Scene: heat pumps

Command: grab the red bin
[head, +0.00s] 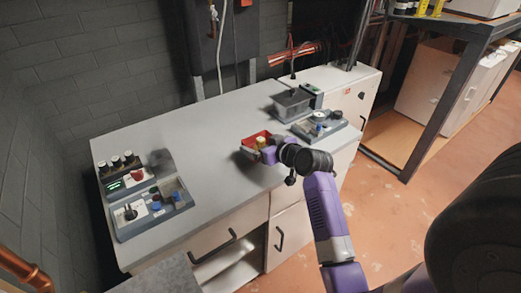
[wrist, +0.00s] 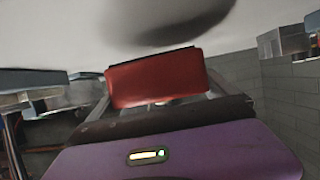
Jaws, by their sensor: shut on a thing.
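The red bin (head: 248,143) is a small red open box at the right half of the grey counter, with a yellowish item (head: 261,142) showing at it. My gripper (head: 266,153) is at the bin's right front side, at the end of my purple arm. In the wrist view, the red bin (wrist: 155,78) fills the middle, right in front of my gripper (wrist: 158,103). My gripper is shut on the bin. The fingertips are mostly hidden, and I cannot tell whether the bin touches the counter.
On the grey counter (head: 205,132), a dark grey bin (head: 291,104) stands behind the red bin. A device with knobs (head: 320,126) is to the right. Another device with knobs (head: 150,209) sits at the left end. The counter's middle is clear. A metal shelf (head: 450,90) stands at right.

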